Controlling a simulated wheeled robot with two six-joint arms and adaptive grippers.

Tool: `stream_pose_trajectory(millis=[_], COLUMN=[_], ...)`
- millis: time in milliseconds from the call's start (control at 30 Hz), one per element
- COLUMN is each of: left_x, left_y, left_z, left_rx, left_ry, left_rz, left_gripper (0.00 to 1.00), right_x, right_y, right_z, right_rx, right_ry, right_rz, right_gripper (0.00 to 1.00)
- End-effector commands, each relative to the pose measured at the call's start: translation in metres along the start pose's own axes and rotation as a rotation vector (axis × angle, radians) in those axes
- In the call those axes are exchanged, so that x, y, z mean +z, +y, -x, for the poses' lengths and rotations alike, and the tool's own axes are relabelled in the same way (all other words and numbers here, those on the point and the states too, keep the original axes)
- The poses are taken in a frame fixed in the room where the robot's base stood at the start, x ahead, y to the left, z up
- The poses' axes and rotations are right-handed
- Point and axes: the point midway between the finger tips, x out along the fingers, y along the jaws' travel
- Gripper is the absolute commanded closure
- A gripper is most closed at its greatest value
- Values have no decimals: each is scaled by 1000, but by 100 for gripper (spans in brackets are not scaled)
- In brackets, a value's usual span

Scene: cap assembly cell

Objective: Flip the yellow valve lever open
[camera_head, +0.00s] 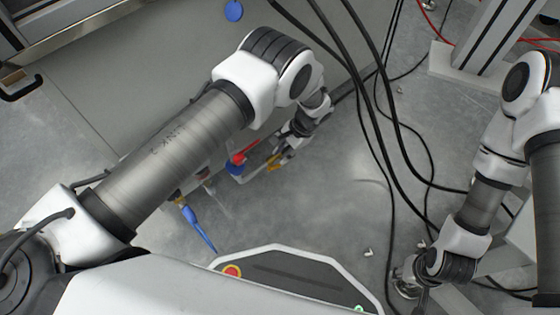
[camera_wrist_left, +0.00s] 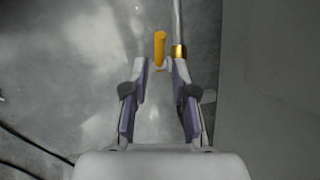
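The yellow valve lever (camera_wrist_left: 160,48) stands out between and just past the fingertips of my left gripper (camera_wrist_left: 160,66) in the left wrist view. The fingers are spread on both sides of it, with a visible gap on each side. A brass fitting (camera_wrist_left: 178,52) on a thin pipe is just right of the lever. In the head view the yellow lever (camera_head: 274,163) is small and partly hidden by my left gripper (camera_head: 281,153). My right gripper (camera_head: 405,279) is low on the right, far from the lever; its fingers are not clear.
A red handle (camera_head: 238,157) and blue handle (camera_head: 235,169) sit left of the yellow lever. Another blue handle (camera_head: 198,228) is nearer my base. Black cables (camera_head: 372,125) hang between my arms. A grey panel (camera_head: 150,75) stands behind; the floor (camera_head: 320,205) is mostly clear.

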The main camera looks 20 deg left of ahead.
Motion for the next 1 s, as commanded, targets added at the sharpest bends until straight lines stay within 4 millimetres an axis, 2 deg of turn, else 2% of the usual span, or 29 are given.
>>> stream_pose_trajectory(millis=[300, 400, 633, 667, 700, 733, 1000], left_x=[-1, -1, 0, 0, 0, 0, 2], left_y=[1, 0, 0, 0, 0, 0, -1], left_z=[-61, -71, -72, -72, -72, -72, -71], left_rx=[1, 1, -1, -1, -1, -1, -3], left_ry=[0, 1, 3, 3, 3, 3, 21], left_rz=[1, 1, 1, 1, 1, 1, 6], left_gripper=[73, 73, 73, 77, 91, 100, 100], right_x=[0, 0, 0, 0, 0, 0, 0], right_y=[0, 0, 0, 0, 0, 0, 0], right_z=[-28, -31, -30, -30, -30, -30, -24], right_rx=[0, 0, 0, 0, 0, 0, 0], right_ry=[0, 0, 0, 0, 0, 0, 0], right_rz=[0, 0, 0, 0, 0, 0, 0], right_gripper=[60, 60, 60, 60, 60, 60, 60])
